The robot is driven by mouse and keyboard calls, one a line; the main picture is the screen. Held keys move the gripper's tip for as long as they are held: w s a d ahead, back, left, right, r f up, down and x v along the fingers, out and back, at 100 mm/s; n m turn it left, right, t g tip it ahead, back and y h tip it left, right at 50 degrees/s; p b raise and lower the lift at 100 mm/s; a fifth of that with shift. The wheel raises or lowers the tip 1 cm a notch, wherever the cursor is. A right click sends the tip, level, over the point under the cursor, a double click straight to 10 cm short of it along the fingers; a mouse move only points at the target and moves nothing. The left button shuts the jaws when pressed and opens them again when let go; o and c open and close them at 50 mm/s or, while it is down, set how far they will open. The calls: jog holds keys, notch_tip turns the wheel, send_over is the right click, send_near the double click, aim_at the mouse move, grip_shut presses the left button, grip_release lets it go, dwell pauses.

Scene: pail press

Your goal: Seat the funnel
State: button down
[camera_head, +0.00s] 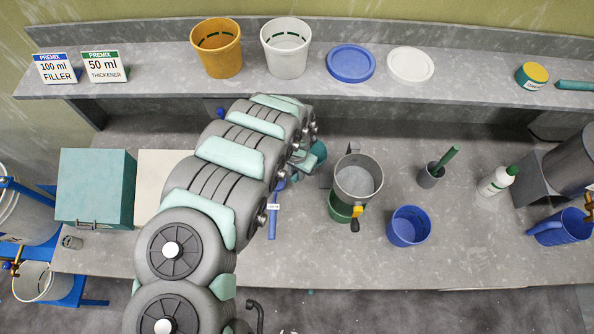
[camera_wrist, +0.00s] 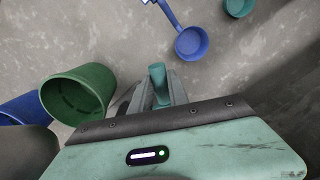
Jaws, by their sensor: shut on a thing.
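My gripper (camera_wrist: 152,95) is shut on a teal tab (camera_wrist: 158,82), which looks to be the funnel's handle. In the head view a teal rounded piece, apparently the funnel (camera_head: 318,153), shows at the end of my arm; most of it is hidden by my wrist. It is apart from the grey open cylinder (camera_head: 358,170), which stands just to its right and has a yellow and black valve handle (camera_head: 355,217). A green cup (camera_head: 342,209) sits below the cylinder; it also shows in the wrist view (camera_wrist: 76,95). The funnel's spout is not visible.
A blue cup (camera_head: 408,226) stands right of the cylinder. A blue ladle (camera_wrist: 191,42) lies on the counter, with a teal scoop (camera_wrist: 238,6) near it. A grey holder (camera_head: 431,176) and white bottle (camera_head: 495,183) stand farther right. Pails and lids line the shelf (camera_head: 180,61).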

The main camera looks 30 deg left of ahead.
jog(key=shift+f+b, duration=0.75)
jog(key=shift+f, duration=0.5)
jog(key=c, duration=1.2)
grip_release()
jog(key=shift+r, duration=0.1)
notch_tip(320, 180, up, 10)
jog(key=shift+f+p, duration=0.2)
jog(key=shift+p, duration=0.85)
jog(key=shift+r, duration=0.65)
